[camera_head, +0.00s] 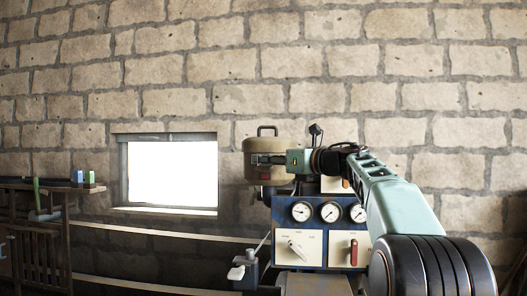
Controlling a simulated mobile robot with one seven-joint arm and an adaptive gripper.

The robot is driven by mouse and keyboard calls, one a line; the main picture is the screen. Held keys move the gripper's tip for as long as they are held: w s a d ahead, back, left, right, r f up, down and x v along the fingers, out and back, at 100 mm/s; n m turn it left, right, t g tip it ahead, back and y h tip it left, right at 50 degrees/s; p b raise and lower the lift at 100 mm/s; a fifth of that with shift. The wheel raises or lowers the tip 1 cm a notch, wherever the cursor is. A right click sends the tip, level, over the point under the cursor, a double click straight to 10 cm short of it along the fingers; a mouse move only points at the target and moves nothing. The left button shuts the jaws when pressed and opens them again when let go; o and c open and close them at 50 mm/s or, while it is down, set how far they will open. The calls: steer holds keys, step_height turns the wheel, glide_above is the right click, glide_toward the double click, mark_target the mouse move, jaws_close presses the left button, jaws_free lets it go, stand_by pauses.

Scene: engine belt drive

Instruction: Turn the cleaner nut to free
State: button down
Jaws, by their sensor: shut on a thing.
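The air cleaner is a beige, rounded canister (257,146) with a dark handle on top. It stands at the back of the engine assembly, left of centre. My gripper (258,159) reaches in from the right and lies in front of the canister's side. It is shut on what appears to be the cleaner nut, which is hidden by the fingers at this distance. A small reddish patch shows just below the gripper.
A wooden rack (40,235) with tools is at far left. A bright window (170,172) is behind.

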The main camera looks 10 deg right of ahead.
steer(key=shift+d+r+n+g+y+p, duration=0.15)
steer(key=shift+n+g+y+p, duration=0.5)
steer(key=shift+p, duration=0.85)
steer(key=shift+a+r+n+g+y+p, duration=0.1)
steer(key=shift+n+g+y+p, duration=0.55)
steer(key=shift+p, duration=0.85)
steer(key=n+g+y+p, duration=0.2)
steer(key=g+p, duration=0.1)
steer(key=p, duration=0.5)
steer(key=shift+g+y+p, duration=0.3)
steer(key=shift+g+p, duration=0.1)
steer(key=shift+p, duration=0.45)
steer(key=n+g+p, duration=0.1)
steer(key=p, duration=0.3)
steer(key=shift+f+n+y+p, duration=0.1)
steer(key=shift+n+y+p, duration=0.2)
steer(key=shift+p, duration=0.1)
steer(key=shift+f+n+g+p, duration=0.4)
steer(key=shift+g+p, duration=0.4)
steer(key=shift+p, duration=0.45)
steer(key=c, duration=1.8)
jaws_free()
steer(key=shift+r, duration=0.25)
steer(key=shift+r, duration=0.1)
steer(key=t+b, duration=0.1)
steer(key=b, duration=0.2)
steer(key=m+t+b, duration=0.1)
steer(key=b, duration=0.2)
steer(key=shift+f, duration=0.35)
